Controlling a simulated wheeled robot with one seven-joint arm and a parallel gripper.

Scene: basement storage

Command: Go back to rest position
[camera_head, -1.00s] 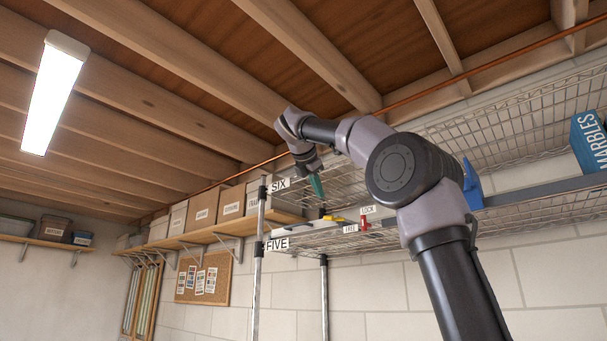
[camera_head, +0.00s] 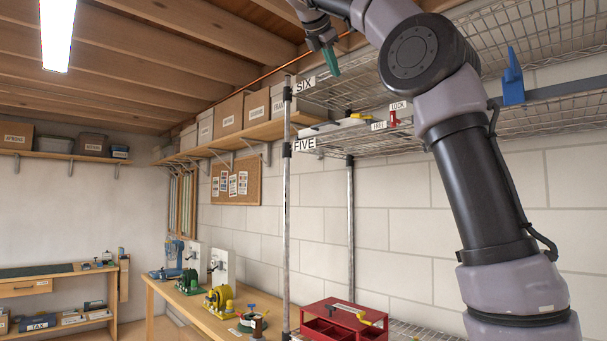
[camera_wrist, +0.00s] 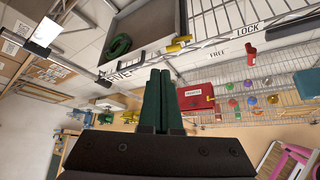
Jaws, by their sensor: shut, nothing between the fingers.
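My gripper (camera_head: 329,62) shows at the upper middle of the head view, with green fingers hanging down near the SIX label (camera_head: 305,86). In the wrist view the two green fingers (camera_wrist: 163,100) lie side by side, shut with nothing between them. My arm is raised and bent, its elbow high in front of the wire shelf rack (camera_head: 540,60). The gripper appears clear of the rack, though its exact distance from it is hard to tell.
A red latch (camera_head: 392,118) sits between the LOCK and FREE labels on shelf FIVE. A blue part (camera_head: 513,80) is on the rack rail. Below are a red compartment box (camera_head: 345,322) and a workbench (camera_head: 205,306) with machines. A grey tray (camera_wrist: 162,18) shows in the wrist view.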

